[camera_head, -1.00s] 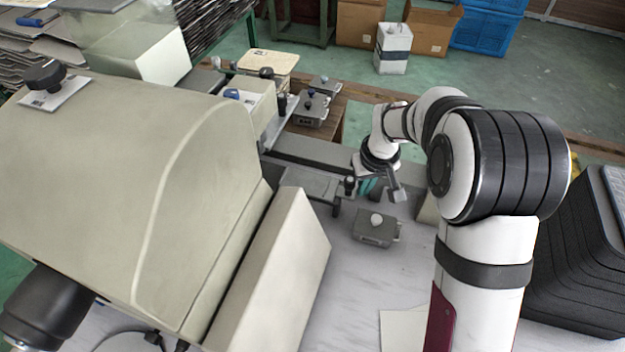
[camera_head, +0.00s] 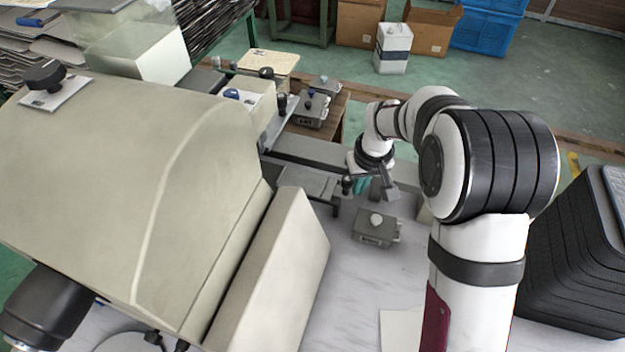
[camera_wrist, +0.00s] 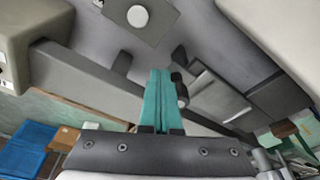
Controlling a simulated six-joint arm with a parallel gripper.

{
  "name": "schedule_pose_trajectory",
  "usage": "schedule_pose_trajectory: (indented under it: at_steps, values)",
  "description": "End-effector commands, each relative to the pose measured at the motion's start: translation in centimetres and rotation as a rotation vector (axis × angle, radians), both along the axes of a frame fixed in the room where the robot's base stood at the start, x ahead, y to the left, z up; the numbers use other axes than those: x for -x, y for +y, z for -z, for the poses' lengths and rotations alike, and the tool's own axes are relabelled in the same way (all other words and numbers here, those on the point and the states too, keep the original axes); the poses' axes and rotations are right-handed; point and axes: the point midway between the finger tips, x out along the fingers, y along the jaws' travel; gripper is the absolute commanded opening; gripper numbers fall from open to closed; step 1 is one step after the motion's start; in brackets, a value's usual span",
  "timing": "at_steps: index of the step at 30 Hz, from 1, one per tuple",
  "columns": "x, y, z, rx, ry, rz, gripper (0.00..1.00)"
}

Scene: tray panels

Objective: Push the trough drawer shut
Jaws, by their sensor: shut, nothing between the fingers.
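The trough drawer (camera_head: 308,183) looks like a flat grey tray sticking out beside the beige machine in the head view. A black knob (camera_head: 347,184) is at its right end. The drawer stands partly out. In the wrist view the grey tray (camera_wrist: 215,95) lies right of my fingers, with the dark knob (camera_wrist: 180,90) close beside them. My gripper (camera_head: 363,187) has teal fingers, shut and empty, at the knob's right side in the head view. The fingers also show in the wrist view (camera_wrist: 157,78). I cannot tell whether they touch the knob.
A grey box with a white knob (camera_head: 375,228) sits on the table just in front of my gripper. The beige machine (camera_head: 150,170) and its slanted panel (camera_head: 275,275) fill the left. A black stack (camera_head: 590,260) stands at the right. The light table front is mostly clear.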

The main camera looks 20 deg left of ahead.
Motion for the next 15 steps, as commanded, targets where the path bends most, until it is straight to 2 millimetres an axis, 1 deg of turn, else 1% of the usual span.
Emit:
schedule_pose_trajectory:
  at_steps: [15]
  values:
    - [0.0, 2.1, 0.0, 0.0, -0.001, -0.001, 0.0]
